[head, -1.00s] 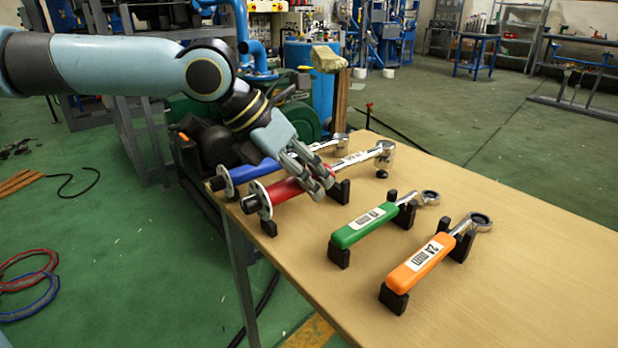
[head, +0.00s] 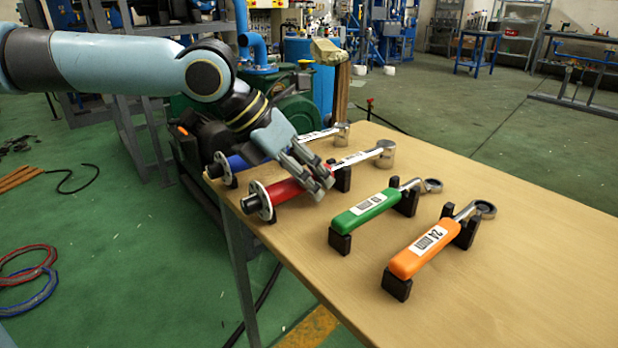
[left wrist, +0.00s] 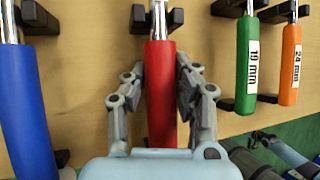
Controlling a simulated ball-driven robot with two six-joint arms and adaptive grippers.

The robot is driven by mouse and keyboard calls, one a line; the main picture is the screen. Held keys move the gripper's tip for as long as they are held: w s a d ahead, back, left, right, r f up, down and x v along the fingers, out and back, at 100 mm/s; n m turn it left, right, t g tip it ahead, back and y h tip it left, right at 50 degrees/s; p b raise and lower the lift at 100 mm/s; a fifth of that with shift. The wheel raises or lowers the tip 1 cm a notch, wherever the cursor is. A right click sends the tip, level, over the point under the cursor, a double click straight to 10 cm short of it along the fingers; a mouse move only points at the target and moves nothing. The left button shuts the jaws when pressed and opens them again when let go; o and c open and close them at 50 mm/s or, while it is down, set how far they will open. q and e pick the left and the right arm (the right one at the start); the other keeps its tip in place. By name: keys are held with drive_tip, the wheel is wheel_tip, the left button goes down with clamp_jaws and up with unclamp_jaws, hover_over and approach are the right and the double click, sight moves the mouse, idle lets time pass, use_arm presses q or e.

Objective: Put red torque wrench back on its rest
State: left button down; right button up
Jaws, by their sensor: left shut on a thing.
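The red torque wrench (head: 283,191) has a red handle, a bright shaft with a label and a round collar at its near end. It lies along the table, with its socket head (head: 386,153) at the far end. My left gripper (head: 316,180) is shut on the red handle from above; in the left wrist view its fingers (left wrist: 160,85) close on both sides of the handle. The shaft passes between the prongs of a black rest (left wrist: 137,18). The fingers partly hide the handle, and I cannot tell whether the wrench fully touches its rest. My right gripper is not in view.
A blue torque wrench (head: 240,162) lies just behind the red one. A green wrench (head: 362,210) and an orange 24 mm wrench (head: 420,252) lie on black rests in front. The table (head: 520,215) is bare on the right.

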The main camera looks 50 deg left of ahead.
use_arm(q)
drive_tip(key=c, duration=1)
unclamp_jaws()
drive_tip(key=shift+f, duration=0.1)
